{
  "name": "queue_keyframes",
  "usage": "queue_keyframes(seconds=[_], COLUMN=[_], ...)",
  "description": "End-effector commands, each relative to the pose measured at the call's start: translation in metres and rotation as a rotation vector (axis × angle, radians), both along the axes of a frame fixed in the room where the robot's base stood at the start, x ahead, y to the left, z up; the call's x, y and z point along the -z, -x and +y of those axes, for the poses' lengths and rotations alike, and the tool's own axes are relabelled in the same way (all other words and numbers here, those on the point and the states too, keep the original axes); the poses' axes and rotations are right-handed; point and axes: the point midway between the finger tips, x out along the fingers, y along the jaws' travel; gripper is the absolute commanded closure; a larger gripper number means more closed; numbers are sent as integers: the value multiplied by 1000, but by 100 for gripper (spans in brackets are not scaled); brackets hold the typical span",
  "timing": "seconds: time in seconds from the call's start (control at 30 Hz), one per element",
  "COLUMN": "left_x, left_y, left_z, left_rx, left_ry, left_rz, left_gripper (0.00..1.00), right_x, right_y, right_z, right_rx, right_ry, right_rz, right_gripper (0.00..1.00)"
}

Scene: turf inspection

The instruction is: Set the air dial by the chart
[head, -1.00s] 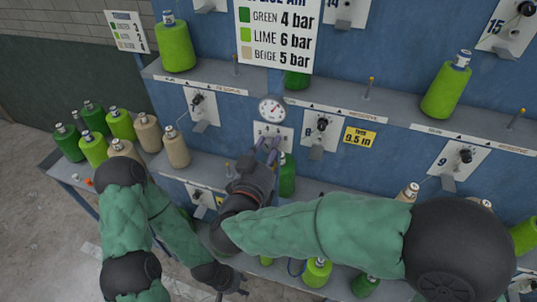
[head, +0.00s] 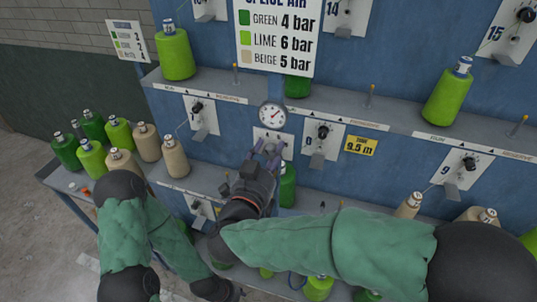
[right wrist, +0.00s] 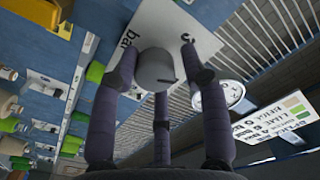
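The chart (head: 277,38) on the blue rack reads green 4 bar, lime 6 bar, beige 5 bar. The round white air dial (head: 272,115) sits below it; its needle is too small to read. The dial also shows in the right wrist view (right wrist: 231,94). Beneath it is a white plate with a grey knob (right wrist: 155,68). My right gripper (head: 268,150) is at this plate, its fingers spread around the knob with a gap showing on the right side. My left wrist (head: 215,288) is low at the bottom edge; its fingers are not clear.
Green, lime and beige cones crowd a side table (head: 62,183) at left. A green cone (head: 287,184) stands just right of my right gripper. Numbered plates, including plate 8 (head: 321,139), flank the dial. A yellow tag (head: 360,146) is at right. Shelf ledges jut out above and below.

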Motion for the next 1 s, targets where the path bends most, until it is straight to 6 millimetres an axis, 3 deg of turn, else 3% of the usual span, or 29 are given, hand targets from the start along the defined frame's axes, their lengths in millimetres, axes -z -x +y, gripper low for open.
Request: queue_keyframes(seconds=[0.47, 1.0], left_x=[0, 0], left_y=[0, 0], left_z=[0, 0], left_rx=[0, 0], left_ry=[0, 0], left_rz=[0, 0], left_gripper=[60, 60], right_x=[3, 2], right_y=[8, 96], right_z=[3, 32], right_rx=[-3, -4], right_ry=[3, 2], right_rz=[6, 3], right_gripper=[42, 42])
